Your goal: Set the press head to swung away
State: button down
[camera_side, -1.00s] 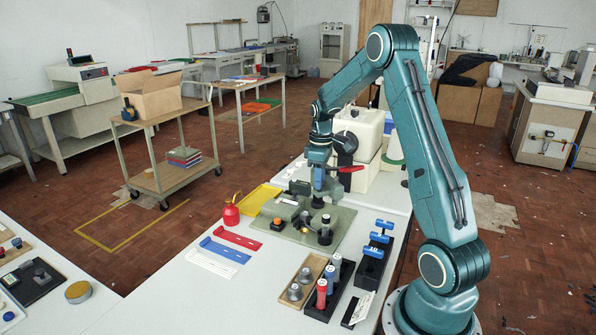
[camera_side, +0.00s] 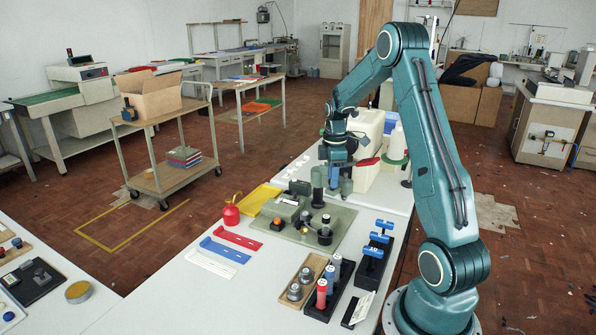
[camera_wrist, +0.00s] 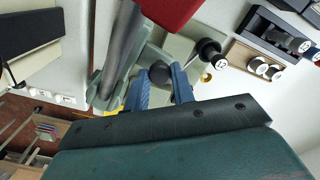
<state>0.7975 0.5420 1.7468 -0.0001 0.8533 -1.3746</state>
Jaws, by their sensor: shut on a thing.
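The press head (camera_side: 346,186) is a grey-green part with a red lever (camera_side: 367,163). In the side view it stands to the right of the dark upright post (camera_side: 318,188) on the green base plate (camera_side: 350,215), toward the white machine. My gripper (camera_side: 334,180) is at the press head, partly hidden by my wrist. In the wrist view the two blue fingers of my gripper (camera_wrist: 160,84) are shut on a dark round knob (camera_wrist: 160,73). The red lever (camera_wrist: 172,10) shows above them, next to a grey cylinder (camera_wrist: 120,50).
A white machine (camera_side: 362,130) and a thread cone (camera_side: 396,145) stand close behind my wrist. A red oil can (camera_side: 231,213) and yellow tray (camera_side: 260,198) are left of the plate. Racks of tools (camera_side: 330,290) stand in front.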

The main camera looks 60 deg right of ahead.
jog(key=c, duration=1.5)
grip_release()
jog(key=shift+o, duration=0.2)
jog(key=shift+r, duration=0.1)
notch_tip(320, 180, up, 14)
jog(key=shift+a, duration=0.1)
